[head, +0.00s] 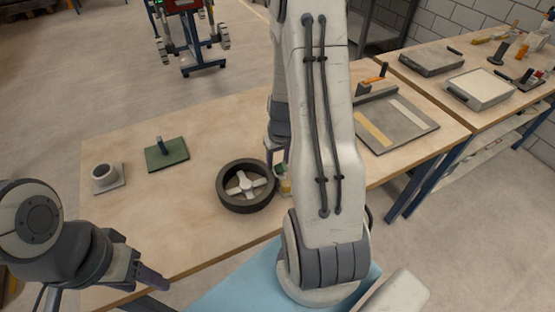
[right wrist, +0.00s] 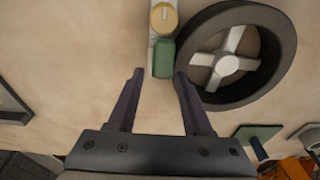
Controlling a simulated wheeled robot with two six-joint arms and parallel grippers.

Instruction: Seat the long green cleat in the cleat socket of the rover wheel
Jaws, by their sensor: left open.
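The rover wheel (head: 225,199), dark-rimmed with pale spokes, lies flat on the table; it also shows in the right wrist view (right wrist: 283,30). A green block (right wrist: 162,60), apparently the cleat, sits on a pale holder beside the wheel. In the head view the green block (head: 281,169) is partly hidden by my right arm. My right gripper (right wrist: 158,72) is open, pointing at the green block, with its fingertips on either side of the block's near end. I cannot make out the cleat socket. My left gripper (head: 150,277) is open and empty by the table's front edge.
A yellow round piece (right wrist: 165,18) shares the pale holder (right wrist: 153,40). A green plate with a handle (head: 167,154) and a grey cup on a plate (head: 106,178) lie to the left. A grey tray (head: 410,134) lies right. Bare table separates the green plate and wheel.

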